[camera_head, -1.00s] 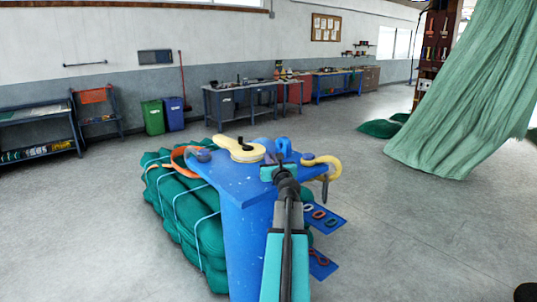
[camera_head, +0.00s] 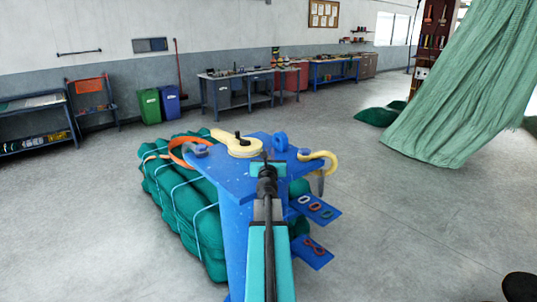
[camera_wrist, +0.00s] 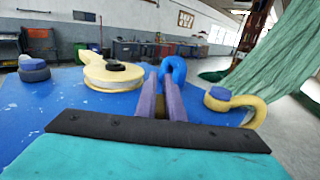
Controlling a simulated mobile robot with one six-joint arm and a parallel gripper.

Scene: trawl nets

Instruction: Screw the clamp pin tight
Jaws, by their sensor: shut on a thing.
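My gripper (camera_head: 268,157) is over the blue stand top (camera_head: 228,175), its fingers pointing away from me. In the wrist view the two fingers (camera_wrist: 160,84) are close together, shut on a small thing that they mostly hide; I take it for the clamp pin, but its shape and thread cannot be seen. A blue ring-shaped fitting (camera_wrist: 174,68) stands upright just behind and right of the fingertips; whether they touch it I cannot tell. It also shows in the head view (camera_head: 281,141).
A cream block with a dark centre (camera_head: 240,147) lies left of the gripper, and a yellow hook (camera_head: 320,160) sits at the right edge. An orange strap (camera_head: 180,150) is at the left corner.

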